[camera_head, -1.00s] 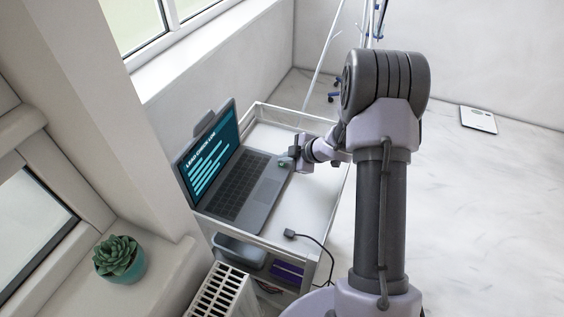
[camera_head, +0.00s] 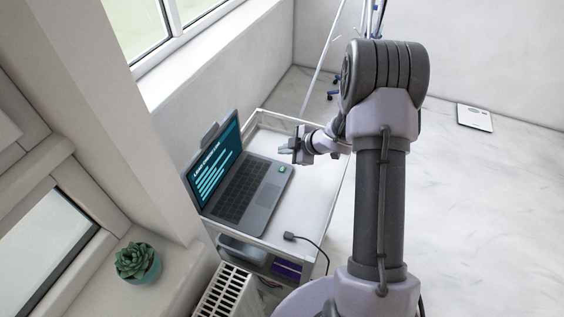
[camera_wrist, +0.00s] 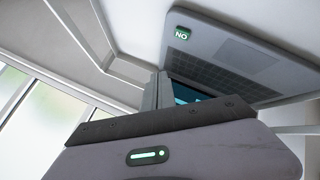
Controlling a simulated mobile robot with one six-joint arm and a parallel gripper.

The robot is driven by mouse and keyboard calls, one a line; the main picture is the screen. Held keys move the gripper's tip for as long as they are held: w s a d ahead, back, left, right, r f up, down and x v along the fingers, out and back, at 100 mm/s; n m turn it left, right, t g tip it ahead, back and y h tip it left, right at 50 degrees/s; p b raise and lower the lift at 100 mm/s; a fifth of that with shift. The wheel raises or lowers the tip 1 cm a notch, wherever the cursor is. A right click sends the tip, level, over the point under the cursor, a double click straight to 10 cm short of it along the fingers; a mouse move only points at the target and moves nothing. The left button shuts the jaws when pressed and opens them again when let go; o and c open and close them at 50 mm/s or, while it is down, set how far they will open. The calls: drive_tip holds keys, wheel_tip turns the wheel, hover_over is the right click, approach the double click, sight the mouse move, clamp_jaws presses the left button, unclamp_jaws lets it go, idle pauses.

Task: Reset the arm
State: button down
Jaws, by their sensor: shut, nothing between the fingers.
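My arm (camera_head: 380,200) rises at the right of the head view and bends over the cart. My gripper (camera_head: 286,150) is shut and empty, above the cart top just past the back right corner of the laptop (camera_head: 262,196). In the wrist view, my gripper (camera_wrist: 160,92) shows its fingers together, with the laptop (camera_wrist: 225,50) beyond them. A green "NO" tag (camera_wrist: 181,33) lies on the laptop's palm rest and also shows in the head view (camera_head: 283,169). The fingers look clear of the tag.
The laptop stands open on a white railed cart (camera_head: 322,190). A black plug (camera_head: 290,236) with a cable lies at its front. A radiator (camera_head: 225,292) and a potted succulent (camera_head: 138,263) are at the lower left. A flat scale (camera_head: 475,118) lies on open floor at right.

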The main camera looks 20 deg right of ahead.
drive_tip(key=shift+f, duration=0.1)
wheel_tip(320, 180, up, 13)
drive_tip(key=w+d+m+t+h, duration=0.1)
drive_tip(key=d+m+h, duration=0.1)
drive_tip(key=m+h, duration=0.2)
drive_tip(key=s+a+r+m+h, duration=0.25)
drive_tip(key=s+r+m, duration=0.55)
drive_tip(key=r, duration=0.4)
drive_tip(key=s+a+m+g+y, duration=0.1)
drive_tip(key=s+a+m, duration=0.1)
drive_tip(key=s+a, duration=0.3)
drive_tip(key=s+a+r+m+g+y, duration=0.1)
drive_tip(key=s+a, duration=0.4)
drive_tip(key=s, duration=0.7)
drive_tip(key=s+a+r+m+g+y, duration=0.1)
drive_tip(key=s+a+m+y, duration=0.1)
drive_tip(key=s+a, duration=0.4)
drive_tip(key=shift+s+m, duration=0.8)
drive_tip(key=shift+s, duration=0.35)
drive_tip(key=shift+d+f+y, duration=0.1)
drive_tip(key=shift+f+y, duration=0.05)
drive_tip(key=shift+y, duration=0.1)
